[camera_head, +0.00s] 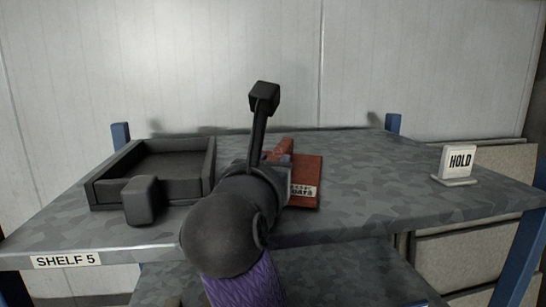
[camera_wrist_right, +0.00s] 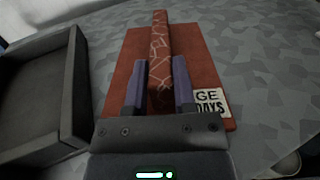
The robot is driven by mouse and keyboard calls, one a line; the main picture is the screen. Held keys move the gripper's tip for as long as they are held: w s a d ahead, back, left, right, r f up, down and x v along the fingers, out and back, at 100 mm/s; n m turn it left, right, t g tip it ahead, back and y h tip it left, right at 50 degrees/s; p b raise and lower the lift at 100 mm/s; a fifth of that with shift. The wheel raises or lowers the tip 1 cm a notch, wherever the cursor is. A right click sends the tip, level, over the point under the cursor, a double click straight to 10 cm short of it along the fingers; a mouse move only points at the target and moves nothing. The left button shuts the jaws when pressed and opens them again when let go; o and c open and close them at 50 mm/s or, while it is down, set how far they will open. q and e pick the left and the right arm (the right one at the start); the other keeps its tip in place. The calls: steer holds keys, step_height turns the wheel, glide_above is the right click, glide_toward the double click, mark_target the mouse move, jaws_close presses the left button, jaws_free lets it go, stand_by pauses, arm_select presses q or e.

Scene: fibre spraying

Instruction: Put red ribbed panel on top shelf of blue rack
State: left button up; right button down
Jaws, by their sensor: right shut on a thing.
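The red ribbed panel (camera_head: 308,177) is on or just above the grey camouflage-patterned top shelf (camera_head: 370,205) of the blue rack (camera_head: 393,123); I cannot tell whether it touches. My right gripper (camera_head: 283,160) reaches over it from the front. In the right wrist view, the gripper's two fingers (camera_wrist_right: 162,90) are shut on the raised rib of the panel (camera_wrist_right: 205,68), one on each side. A white label with black letters shows on the panel's near right corner. In the head view my right arm hides the panel's left part. My left gripper is not in view.
A black open tray (camera_head: 206,175) stands left of the panel, with a dark block (camera_head: 140,200) at its front. A white HOLD sign (camera_head: 459,162) stands at the shelf's right. The shelf between panel and sign is clear. A SHELF 5 label (camera_head: 66,261) marks the front edge.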

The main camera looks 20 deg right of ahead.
steer(key=shift+w+f, duration=0.15)
steer(key=shift+w, duration=0.15)
steer(key=c, duration=0.7)
jaws_free()
steer(key=shift+w, duration=0.1)
steer(key=shift+o, duration=1.1)
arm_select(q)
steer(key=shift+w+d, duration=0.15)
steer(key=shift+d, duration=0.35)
arm_select(e)
steer(key=shift+o, duration=0.2)
steer(key=shift+d, duration=0.1)
arm_select(q)
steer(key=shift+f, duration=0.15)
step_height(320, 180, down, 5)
steer(key=b, duration=0.5)
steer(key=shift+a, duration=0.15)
arm_select(e)
steer(key=v, duration=1.2)
